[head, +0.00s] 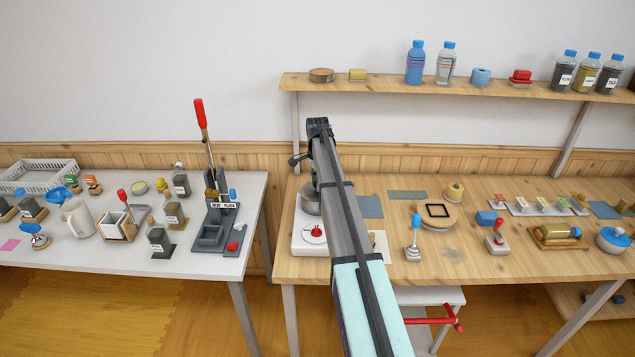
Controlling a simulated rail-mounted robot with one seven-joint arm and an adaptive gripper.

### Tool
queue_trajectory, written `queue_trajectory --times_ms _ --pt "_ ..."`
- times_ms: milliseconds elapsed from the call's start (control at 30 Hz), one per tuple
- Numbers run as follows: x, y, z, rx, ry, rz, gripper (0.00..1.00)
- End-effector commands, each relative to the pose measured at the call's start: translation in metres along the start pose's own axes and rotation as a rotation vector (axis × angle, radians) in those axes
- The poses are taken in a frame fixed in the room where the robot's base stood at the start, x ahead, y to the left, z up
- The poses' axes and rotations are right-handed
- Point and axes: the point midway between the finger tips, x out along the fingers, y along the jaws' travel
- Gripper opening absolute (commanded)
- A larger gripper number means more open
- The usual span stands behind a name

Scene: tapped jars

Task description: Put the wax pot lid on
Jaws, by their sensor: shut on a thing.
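The wax pot (309,202) is a silver pot on a white heating plate (302,248) with a red knob, at the left end of the right table. My arm passes in front and covers much of its right side. Only a dark part of my gripper (298,160) shows, just above the pot and left of my arm. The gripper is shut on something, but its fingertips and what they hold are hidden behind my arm. I cannot make out the pot lid.
A blue-handled tool (413,243) and a wooden block with a black square frame (437,213) stand right of my arm. A lever press (212,220) is on the left table (100,254). A shelf (400,87) with bottles runs along the wall above.

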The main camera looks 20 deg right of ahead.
Motion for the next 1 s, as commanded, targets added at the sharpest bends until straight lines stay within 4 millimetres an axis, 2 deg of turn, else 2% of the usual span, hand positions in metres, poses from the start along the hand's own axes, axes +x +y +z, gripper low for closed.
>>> queue_trajectory --times_ms 467,500,567,867,1000 --pt "-0.0005 -0.0001 0.0000 0.000 0.000 0.000 0.00" --pt "-0.0005 -0.0001 0.0000 0.000 0.000 0.000 0.40" --pt "-0.0005 -0.0001 0.0000 0.000 0.000 0.000 0.59" --pt "-0.0006 -0.0001 0.0000 0.000 0.000 0.000 0.59" --pt "-0.0069 -0.0004 -0.0002 0.000 0.000 -0.001 0.59"
